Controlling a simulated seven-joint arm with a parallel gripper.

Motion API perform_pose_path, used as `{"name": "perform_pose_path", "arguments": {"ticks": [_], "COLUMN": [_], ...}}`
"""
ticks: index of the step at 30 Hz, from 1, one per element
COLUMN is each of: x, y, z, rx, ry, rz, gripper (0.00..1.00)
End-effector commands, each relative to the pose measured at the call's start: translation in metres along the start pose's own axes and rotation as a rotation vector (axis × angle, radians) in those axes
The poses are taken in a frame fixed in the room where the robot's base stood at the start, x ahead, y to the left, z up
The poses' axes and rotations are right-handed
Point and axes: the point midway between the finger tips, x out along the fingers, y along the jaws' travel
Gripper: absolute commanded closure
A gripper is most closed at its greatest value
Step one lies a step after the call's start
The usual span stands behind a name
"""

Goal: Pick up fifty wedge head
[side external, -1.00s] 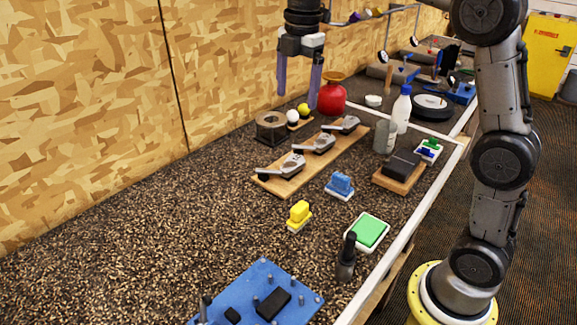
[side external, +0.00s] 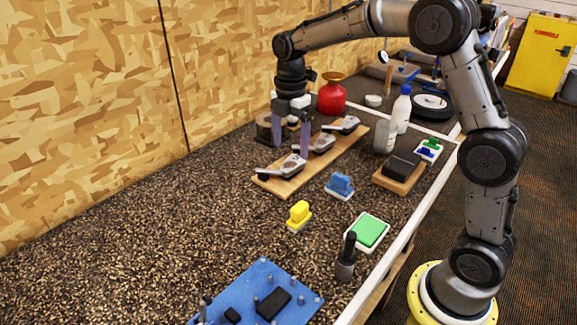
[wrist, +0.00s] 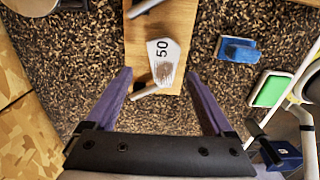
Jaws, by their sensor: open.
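The fifty wedge head (wrist: 164,62) is a pale metal club head marked "50". It lies at the near end of a wooden board (wrist: 144,37) in the wrist view, its hosel pointing down and left. It appears to be the nearest head (side external: 285,168) in the side view. My gripper (wrist: 158,75) is open and empty, with its purple fingers left and right of the head in the wrist view. In the side view my gripper (side external: 291,152) hangs low over the board (side external: 278,187); I cannot tell its exact height above the head.
Two more club heads (side external: 318,143) (side external: 344,125) lie farther along the board. A blue block (side external: 341,184), yellow block (side external: 299,213) and green pad (side external: 368,231) lie in front. A red container (side external: 331,97) stands beyond.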

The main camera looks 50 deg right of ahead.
Motion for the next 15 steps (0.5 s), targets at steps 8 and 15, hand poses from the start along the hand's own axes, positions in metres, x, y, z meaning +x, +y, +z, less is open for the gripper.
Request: {"name": "perform_pose_path", "arguments": {"ticks": [8, 15], "x": [0.038, 0.044], "y": [-0.006, -0.006], "z": [-0.008, -0.008], "rx": [0.000, 0.000], "ry": [0.000, 0.000], "rz": [-0.003, 0.000], "gripper": [0.13, 0.13]}}
